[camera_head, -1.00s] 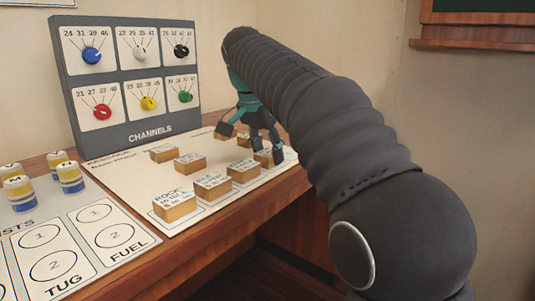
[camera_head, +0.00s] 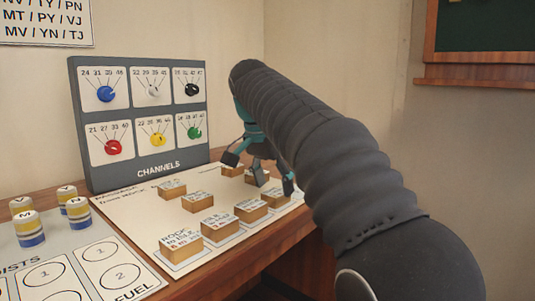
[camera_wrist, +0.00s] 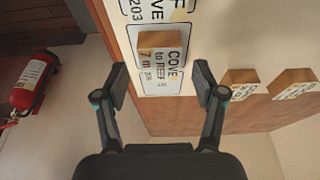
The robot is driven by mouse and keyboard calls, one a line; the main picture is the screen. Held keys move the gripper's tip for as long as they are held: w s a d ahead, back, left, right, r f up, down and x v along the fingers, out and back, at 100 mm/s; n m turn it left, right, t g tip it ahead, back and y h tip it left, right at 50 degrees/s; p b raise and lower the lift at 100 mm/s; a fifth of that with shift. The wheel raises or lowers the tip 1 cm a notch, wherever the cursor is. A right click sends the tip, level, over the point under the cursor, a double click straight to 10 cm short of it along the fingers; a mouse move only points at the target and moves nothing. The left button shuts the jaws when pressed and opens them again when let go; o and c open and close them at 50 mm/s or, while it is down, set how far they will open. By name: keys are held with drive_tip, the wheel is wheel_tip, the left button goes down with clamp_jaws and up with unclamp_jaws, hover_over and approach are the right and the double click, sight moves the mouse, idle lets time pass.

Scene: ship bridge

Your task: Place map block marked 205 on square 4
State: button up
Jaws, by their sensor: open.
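My gripper (camera_head: 258,168) is open at the back right of the white map sheet (camera_head: 130,215), among the rear wooden blocks. In the wrist view my gripper (camera_wrist: 160,78) has its fingers apart with nothing between the tips. A wooden block with a white label reading "COVE to REEF 7 m" (camera_wrist: 148,47) lies just beyond the tips, roughly centred between them. It rests on a printed card with a small number that I cannot read surely. No block clearly shows 205, and square 4 cannot be made out.
Several labelled blocks, including one reading ROCK (camera_head: 181,247), stand along the sheet's front edge. The CHANNELS panel (camera_head: 140,125) stands behind. Striped cylinders (camera_head: 28,228) are at left. A fire extinguisher (camera_wrist: 32,82) is on the floor in the wrist view.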

drive_tip(key=p+v, duration=0.1)
drive_tip(key=v, duration=0.9)
drive_tip(key=shift+p, duration=0.35)
drive_tip(key=shift+a, duration=0.1)
drive_tip(key=shift+s, duration=0.1)
drive_tip(key=s+d+f+n+t+y, duration=0.1)
drive_tip(key=s+d+f+n, duration=0.1)
drive_tip(key=s+d+f, duration=0.4)
drive_tip(key=s+d+f+n, duration=0.2)
drive_tip(key=s+d+n, duration=0.15)
drive_tip(key=d, duration=0.35)
drive_tip(key=s+d+f+n+t, duration=0.1)
drive_tip(key=s+d+f, duration=0.2)
drive_tip(key=s+f, duration=0.5)
drive_tip(key=s+d+f+n+t+y, duration=0.1)
drive_tip(key=s+d+f, duration=0.1)
drive_tip(key=s+f, duration=0.5)
wheel_tip(320, 180, down, 6)
drive_tip(key=shift+s+d+f, duration=0.25)
drive_tip(key=shift+s+d, duration=0.15)
